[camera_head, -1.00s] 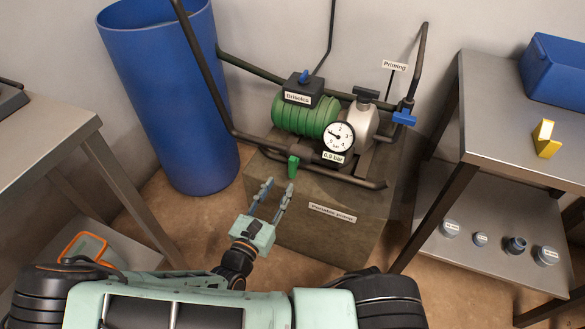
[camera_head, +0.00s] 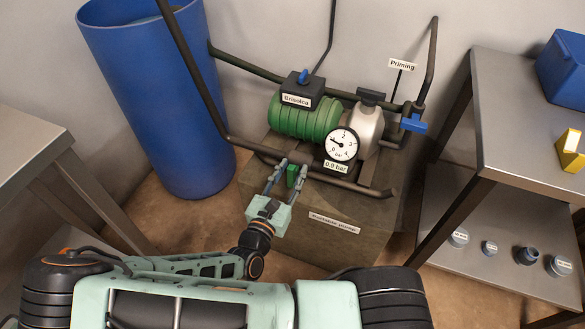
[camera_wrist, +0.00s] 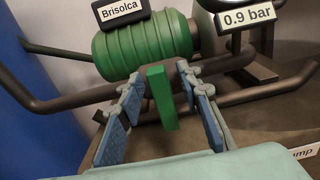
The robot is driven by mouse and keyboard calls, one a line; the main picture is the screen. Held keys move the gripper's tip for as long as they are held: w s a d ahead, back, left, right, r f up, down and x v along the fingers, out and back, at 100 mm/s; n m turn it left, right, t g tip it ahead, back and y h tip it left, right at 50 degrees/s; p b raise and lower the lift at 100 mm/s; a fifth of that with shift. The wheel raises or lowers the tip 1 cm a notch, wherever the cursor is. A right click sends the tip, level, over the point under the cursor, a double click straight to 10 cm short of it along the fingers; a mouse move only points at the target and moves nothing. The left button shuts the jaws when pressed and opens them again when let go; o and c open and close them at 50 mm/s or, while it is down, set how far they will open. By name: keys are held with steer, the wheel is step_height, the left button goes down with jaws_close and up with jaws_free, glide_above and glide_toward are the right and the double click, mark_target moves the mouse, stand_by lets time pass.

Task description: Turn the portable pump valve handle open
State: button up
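The portable pump (camera_head: 310,118) has a green ribbed motor, a grey pump body and a tubular frame, and stands on a block labelled as the portable pump. A green valve handle (camera_head: 292,176) hangs down at the front of the frame; it also shows upright in the wrist view (camera_wrist: 161,96). My gripper (camera_head: 288,172) is open, with its fingers on either side of the handle. In the wrist view (camera_wrist: 158,88) gaps show between the handle and both fingers. A gauge (camera_head: 341,145) with a 0.9 bar label sits right of the handle.
Blue handles sit on top of the motor box (camera_head: 304,76) and on the priming pipe (camera_head: 413,124). Frame tubes (camera_head: 345,184) run close to my gripper. A blue barrel (camera_head: 160,95) stands left; metal tables (camera_head: 530,130) flank the pump.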

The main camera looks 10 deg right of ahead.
jaws_close()
steer(key=shift+r+n+p, duration=0.1)
steer(key=shift+n+p, duration=0.2)
steer(key=shift+p, duration=0.1)
steer(key=shift+w+a+r+n+p, duration=0.1)
steer(key=shift+n+p, duration=0.8)
steer(key=shift+p, duration=0.15)
steer(key=n+p, duration=0.2)
steer(key=n, duration=0.1)
steer(key=n+p, duration=0.1)
steer(key=shift+w+a+f, duration=0.2)
steer(key=shift+a+f, duration=0.05)
steer(key=shift+a, duration=0.05)
steer(key=n, duration=0.4)
steer(key=f+n+p, duration=0.1)
steer(key=n, duration=0.3)
steer(key=f+n+p, duration=0.1)
steer(key=n, duration=0.3)
steer(key=shift+w+a, duration=0.3)
steer(key=shift+a, duration=0.1)
